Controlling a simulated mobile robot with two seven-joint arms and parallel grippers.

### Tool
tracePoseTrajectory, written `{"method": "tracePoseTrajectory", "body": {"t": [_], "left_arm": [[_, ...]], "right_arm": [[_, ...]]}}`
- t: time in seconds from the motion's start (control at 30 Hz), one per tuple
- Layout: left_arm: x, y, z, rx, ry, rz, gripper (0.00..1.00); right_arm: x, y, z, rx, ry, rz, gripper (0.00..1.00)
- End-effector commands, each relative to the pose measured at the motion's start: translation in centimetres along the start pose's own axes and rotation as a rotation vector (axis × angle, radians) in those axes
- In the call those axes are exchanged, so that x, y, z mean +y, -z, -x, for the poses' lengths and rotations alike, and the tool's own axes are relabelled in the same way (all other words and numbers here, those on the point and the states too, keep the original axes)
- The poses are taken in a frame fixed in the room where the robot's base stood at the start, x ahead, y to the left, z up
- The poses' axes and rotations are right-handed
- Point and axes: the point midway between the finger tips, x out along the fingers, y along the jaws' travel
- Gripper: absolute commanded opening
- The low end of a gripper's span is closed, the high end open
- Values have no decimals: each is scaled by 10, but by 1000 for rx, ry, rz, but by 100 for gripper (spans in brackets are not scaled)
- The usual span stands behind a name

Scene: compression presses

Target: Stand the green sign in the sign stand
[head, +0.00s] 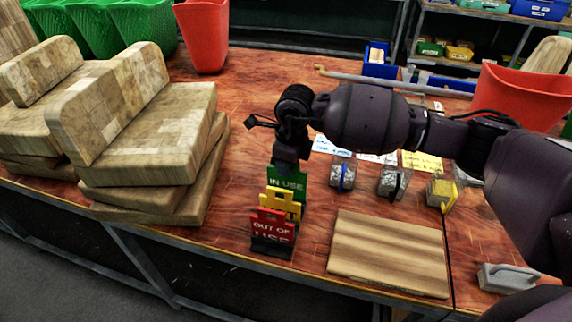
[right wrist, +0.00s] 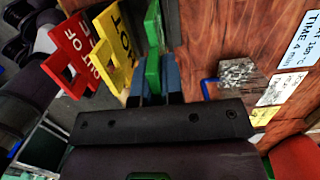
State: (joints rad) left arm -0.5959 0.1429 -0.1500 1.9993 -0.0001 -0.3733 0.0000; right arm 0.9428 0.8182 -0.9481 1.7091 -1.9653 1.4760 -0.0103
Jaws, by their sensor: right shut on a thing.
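The green sign (head: 286,184), reading "IN USE", is upright behind the yellow sign in the head view. My right gripper (head: 287,164) is shut on its upper part from above. In the right wrist view, the green sign (right wrist: 153,42) sits between the fingers (right wrist: 156,88), roughly parallel to the other signs. The dark sign stand (head: 270,249) shows at the front, under the red sign (head: 272,227) and the yellow sign (head: 280,203). The green sign's lower edge is hidden, so I cannot tell whether it is in a slot. My left gripper is not in view.
A wooden board (head: 389,253) lies right of the stand. Stacked wooden blocks (head: 150,140) stand to the left. A red bin (head: 518,98) stands at the right. Bare tabletop lies left of the stand.

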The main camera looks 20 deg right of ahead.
Motion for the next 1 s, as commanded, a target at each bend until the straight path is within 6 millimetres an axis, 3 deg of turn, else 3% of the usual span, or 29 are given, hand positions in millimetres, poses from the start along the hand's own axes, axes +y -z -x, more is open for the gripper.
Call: {"method": "tracePoseTrajectory", "body": {"t": [1.0], "left_arm": [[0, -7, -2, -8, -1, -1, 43]], "right_arm": [[0, 2, -13, 1, 1, 0, 0]]}}
